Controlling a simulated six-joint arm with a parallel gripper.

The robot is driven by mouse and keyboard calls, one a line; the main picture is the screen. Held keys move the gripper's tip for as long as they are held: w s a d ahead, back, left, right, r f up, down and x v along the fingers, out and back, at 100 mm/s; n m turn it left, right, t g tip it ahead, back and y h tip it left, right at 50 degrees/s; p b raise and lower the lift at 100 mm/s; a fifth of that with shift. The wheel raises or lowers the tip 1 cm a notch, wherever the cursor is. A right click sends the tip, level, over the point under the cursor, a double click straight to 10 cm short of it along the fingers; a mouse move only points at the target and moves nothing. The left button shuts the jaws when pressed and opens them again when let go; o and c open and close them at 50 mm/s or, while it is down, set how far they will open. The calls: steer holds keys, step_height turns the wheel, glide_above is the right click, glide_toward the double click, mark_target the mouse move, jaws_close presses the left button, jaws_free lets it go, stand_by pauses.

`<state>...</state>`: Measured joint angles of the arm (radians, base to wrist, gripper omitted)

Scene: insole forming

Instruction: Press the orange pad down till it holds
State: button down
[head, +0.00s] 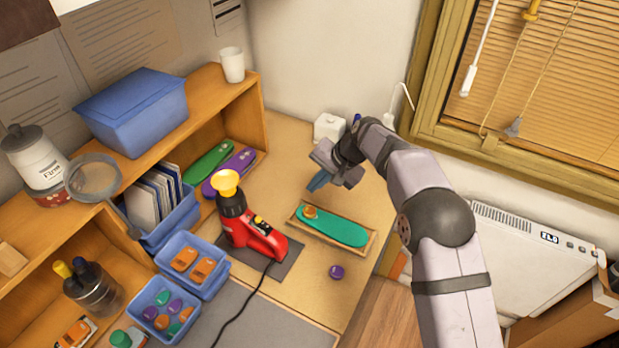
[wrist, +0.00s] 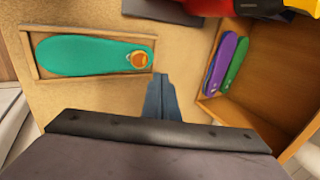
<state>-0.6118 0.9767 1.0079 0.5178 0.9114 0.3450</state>
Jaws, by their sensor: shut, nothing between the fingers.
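The orange pad (head: 310,211) is small and round and sits on the left end of the teal insole (head: 340,231), which lies in a shallow wooden tray (head: 365,252). My gripper (head: 318,182) is shut and empty, above the table just behind the tray in the head view. In the wrist view its blue fingertips (wrist: 160,84) are together, below and right of the pad, apart from it.
A red heat tool with a yellow funnel (head: 262,238) stands on a dark mat left of the tray. A purple piece (head: 336,271) lies in front of the tray. Blue bins (head: 190,262) hold orange and other coloured pieces. Green and purple insoles (head: 230,168) lie in the shelf.

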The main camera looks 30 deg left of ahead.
mark_target(307, 210)
steer(key=shift+s+a, duration=0.2)
steer(key=shift+a, duration=0.6)
steer(key=shift+f, duration=0.2)
steer(key=shift+f+b, duration=2.5)
steer(key=shift+f, duration=1.05)
steer(key=shift+f+b, duration=0.4)
steer(key=shift+f, duration=0.2)
steer(key=shift+s+d+f+b, duration=0.1)
steer(key=shift+f+b, duration=0.1)
steer(key=shift+f, duration=0.2)
steer(key=shift+s+d+f+b, duration=0.1)
steer(key=shift+f+b, duration=0.05)
steer(key=shift+f, duration=0.2)
steer(key=shift+r, duration=0.15)
steer(key=shift+w+a+r+p, duration=0.1)
steer(key=shift+w+r+p, duration=0.1)
steer(key=shift+r+p, duration=0.45)
steer(key=shift+r, duration=0.25)
